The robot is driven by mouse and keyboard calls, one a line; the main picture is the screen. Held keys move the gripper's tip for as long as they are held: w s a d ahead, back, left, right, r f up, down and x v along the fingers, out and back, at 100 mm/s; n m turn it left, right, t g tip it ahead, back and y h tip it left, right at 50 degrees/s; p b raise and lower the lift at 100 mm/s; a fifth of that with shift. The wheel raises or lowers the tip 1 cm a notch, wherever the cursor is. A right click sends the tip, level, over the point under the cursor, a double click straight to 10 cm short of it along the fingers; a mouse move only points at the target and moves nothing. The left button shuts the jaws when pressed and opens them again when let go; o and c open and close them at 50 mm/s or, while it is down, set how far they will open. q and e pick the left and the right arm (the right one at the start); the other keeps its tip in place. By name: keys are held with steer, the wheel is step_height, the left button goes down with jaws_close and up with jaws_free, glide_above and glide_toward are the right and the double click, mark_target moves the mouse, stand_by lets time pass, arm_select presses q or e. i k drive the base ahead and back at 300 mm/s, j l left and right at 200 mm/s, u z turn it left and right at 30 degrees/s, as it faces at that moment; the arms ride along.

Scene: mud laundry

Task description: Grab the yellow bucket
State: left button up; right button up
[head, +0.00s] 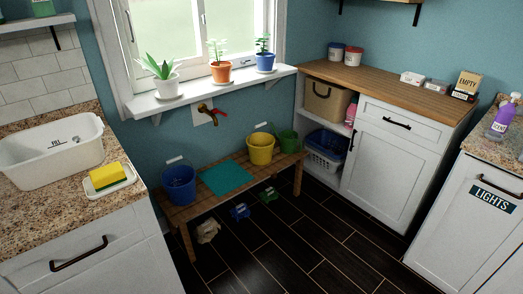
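The yellow bucket (261,149) stands upright on a low wooden bench (215,211) below the window, near the bench's right part. Its handle shows as a light grip above the rim. A green watering can or bucket (287,141) stands just right of it, close behind. A teal mat (226,178) lies on the bench to its left, and a blue bucket (179,184) stands at the bench's left end. Neither of my grippers shows in the head view.
Left, a granite counter holds a white basin (50,150) and a yellow sponge on a dish (109,180). A white cabinet (380,165) stands right of the bench. Small blue (240,211) and green (268,194) items lie under the bench. The dark floor (330,240) in front is clear.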

mark_target(260, 145)
steer(key=i+l+u, duration=0.35)
steer(key=i+l, duration=0.95)
